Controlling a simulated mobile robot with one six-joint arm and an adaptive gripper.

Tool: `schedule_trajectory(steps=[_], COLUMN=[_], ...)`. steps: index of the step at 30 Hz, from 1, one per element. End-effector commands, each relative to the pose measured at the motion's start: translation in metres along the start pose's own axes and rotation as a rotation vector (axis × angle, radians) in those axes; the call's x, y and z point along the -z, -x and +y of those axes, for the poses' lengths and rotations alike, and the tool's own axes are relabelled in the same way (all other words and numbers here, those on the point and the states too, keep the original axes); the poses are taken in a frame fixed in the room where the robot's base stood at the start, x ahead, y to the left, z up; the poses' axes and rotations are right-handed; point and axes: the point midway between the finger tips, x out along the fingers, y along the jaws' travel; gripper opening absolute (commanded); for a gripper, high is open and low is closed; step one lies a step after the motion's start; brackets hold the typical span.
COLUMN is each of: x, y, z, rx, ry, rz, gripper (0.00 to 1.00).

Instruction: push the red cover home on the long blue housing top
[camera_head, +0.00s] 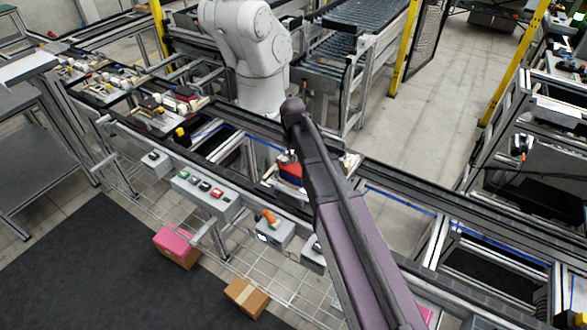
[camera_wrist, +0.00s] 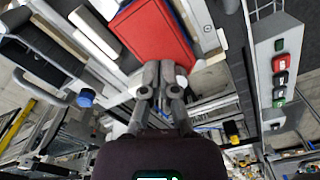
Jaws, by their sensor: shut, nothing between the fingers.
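The red cover (camera_wrist: 152,32) fills the top middle of the wrist view as a flat red panel. In the head view my arm hides most of the gripper and part of the cover and housing. How flush the cover sits on the housing cannot be told.
The fixture stands on a conveyor line with dark rails (camera_head: 400,180). A grey button box (camera_wrist: 281,70) is at the right in the wrist view. A white robot arm (camera_head: 255,55) stands behind the line. Cardboard boxes (camera_head: 246,297) lie on the floor in front.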

Motion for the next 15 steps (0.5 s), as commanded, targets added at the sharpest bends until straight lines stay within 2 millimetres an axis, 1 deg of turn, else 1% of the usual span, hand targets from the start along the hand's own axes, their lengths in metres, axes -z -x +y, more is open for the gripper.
schedule_trajectory(steps=[15], x=[0.000], y=[-0.011], z=[0.000], rx=[0.000], ry=[0.000], rz=[0.000], gripper=[0.00])
